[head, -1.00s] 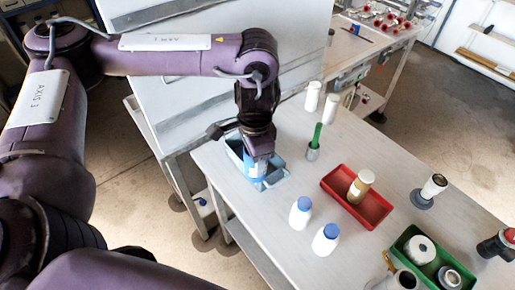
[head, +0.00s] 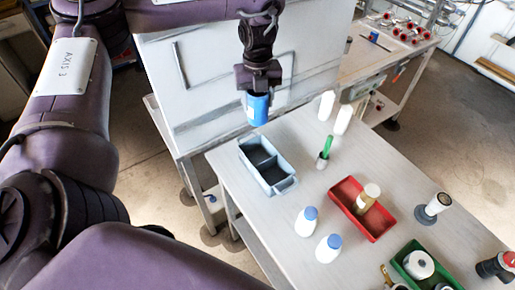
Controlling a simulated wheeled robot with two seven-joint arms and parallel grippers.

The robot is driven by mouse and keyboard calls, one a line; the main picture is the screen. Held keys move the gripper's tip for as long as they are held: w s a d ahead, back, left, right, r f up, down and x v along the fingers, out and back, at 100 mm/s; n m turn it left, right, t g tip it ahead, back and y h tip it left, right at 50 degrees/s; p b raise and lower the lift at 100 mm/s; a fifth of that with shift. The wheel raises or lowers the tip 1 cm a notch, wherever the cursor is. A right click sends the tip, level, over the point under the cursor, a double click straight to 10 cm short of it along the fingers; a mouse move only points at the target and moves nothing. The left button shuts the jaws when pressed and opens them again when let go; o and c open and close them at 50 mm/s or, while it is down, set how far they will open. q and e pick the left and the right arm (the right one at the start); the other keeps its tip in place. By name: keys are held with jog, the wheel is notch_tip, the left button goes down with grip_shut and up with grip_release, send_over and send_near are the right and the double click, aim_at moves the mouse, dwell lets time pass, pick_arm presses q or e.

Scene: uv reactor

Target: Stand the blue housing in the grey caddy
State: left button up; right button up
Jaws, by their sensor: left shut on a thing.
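The blue housing (head: 257,109) is a blue cylinder with a pale patch on its side. My left gripper (head: 258,92) is shut on its top and holds it upright in the air, apart from the table. The grey caddy (head: 284,185) is a blue-grey open tray with a divider and dark compartments, at the table's left corner. Both compartments look empty. The housing hangs above the caddy's far side in the picture. My right gripper is not in view.
A red tray (head: 375,234) holds a tan-capped bottle (head: 367,197). Two blue-capped white bottles (head: 307,220) stand in front. A green tray (head: 398,264) is at lower right.

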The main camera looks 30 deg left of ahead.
aim_at(258, 120)
pick_arm(q)
jog(key=shift+f+b, duration=2.45)
jog(key=shift+f, duration=7.45)
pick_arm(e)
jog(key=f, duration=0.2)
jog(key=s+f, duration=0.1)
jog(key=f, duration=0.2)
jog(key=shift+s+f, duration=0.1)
pick_arm(q)
jog(key=shift+f, duration=0.2)
jog(key=o, duration=0.8)
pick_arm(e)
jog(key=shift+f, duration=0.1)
pick_arm(q)
notch_tip(258, 120, up, 12)
jog(key=p, duration=0.3)
jog(key=shift+r, duration=0.2)
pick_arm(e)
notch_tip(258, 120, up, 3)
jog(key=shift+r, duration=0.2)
